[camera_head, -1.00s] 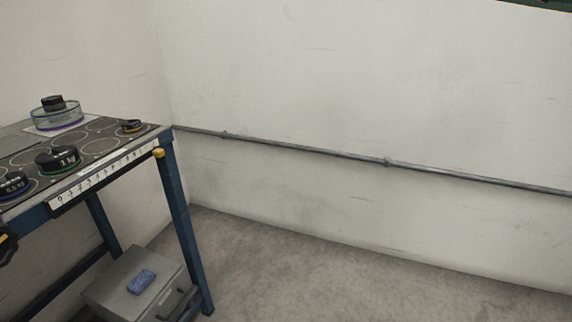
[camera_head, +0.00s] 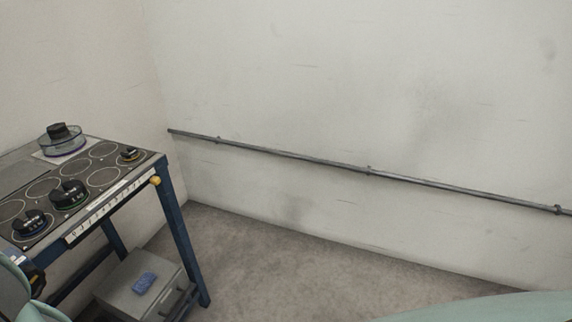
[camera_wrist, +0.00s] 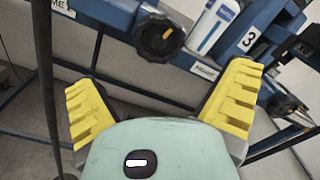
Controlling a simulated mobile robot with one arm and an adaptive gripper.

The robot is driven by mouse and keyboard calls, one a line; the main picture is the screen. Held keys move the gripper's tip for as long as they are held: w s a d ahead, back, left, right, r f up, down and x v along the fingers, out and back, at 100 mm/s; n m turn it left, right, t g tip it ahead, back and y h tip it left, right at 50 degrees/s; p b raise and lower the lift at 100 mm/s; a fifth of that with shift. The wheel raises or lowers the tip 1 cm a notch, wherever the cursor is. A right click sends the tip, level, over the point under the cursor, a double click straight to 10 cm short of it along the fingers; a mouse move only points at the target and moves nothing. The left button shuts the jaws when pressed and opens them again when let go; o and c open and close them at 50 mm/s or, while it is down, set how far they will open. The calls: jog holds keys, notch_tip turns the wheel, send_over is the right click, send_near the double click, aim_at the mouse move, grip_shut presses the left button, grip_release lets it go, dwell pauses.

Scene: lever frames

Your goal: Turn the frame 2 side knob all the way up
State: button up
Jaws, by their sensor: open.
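A second dark knob (camera_wrist: 283,105) shows at the right of the wrist view. In the head view, a blue-legged bench (camera_head: 180,235) holds several black weights, with a grey box (camera_head: 135,288) below. Open floor (camera_head: 290,255) lies right of it.

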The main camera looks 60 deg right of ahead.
jog(key=p+x, duration=0.2)
jog(key=x, duration=0.7)
jog(key=shift+w+a, duration=0.1)
jog(key=shift+w, duration=0.3)
jog(key=shift+s+f, duration=0.1)
jog(key=shift+f, duration=0.05)
jog(key=c, duration=1.2)
jog(key=shift+c, duration=0.2)
